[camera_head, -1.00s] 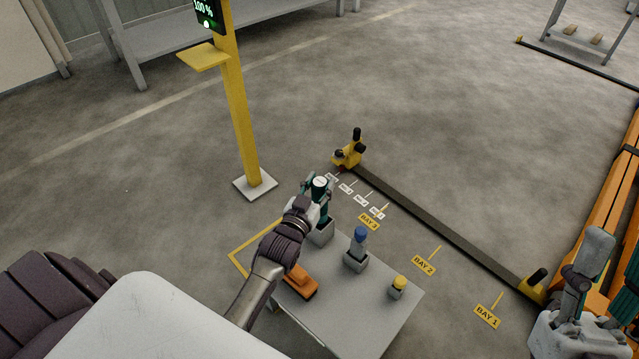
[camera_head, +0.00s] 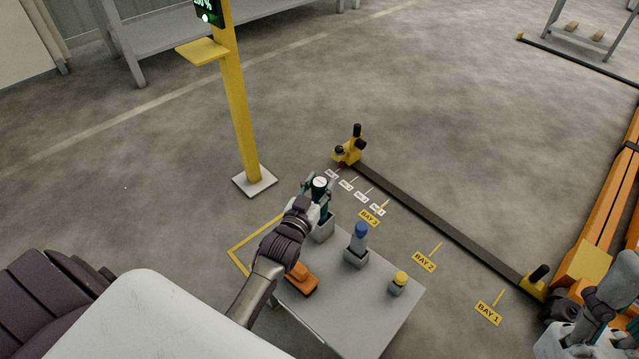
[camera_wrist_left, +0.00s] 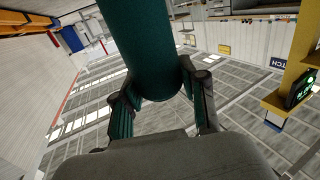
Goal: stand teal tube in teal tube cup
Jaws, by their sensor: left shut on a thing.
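The teal tube (camera_head: 321,206), with a white-topped teal cap, stands roughly upright at the far left corner of the grey table. My left gripper (camera_head: 313,207) is shut on it. In the left wrist view the teal tube (camera_wrist_left: 145,45) lies between the two fingers of the left gripper (camera_wrist_left: 162,100). A grey cup (camera_head: 324,232) is directly below the tube. The gripper partly hides the junction, so I cannot tell whether the tube's lower end is seated in it. My right arm is at the lower right edge; its fingers are not clear.
A blue-capped tube (camera_head: 359,240) stands in a grey cup beside it, and a yellow-topped piece (camera_head: 400,279) sits in another holder. An orange tool (camera_head: 301,280) lies near my left forearm. The grey table (camera_head: 360,310) is bare at the front. A yellow post (camera_head: 240,120) stands behind.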

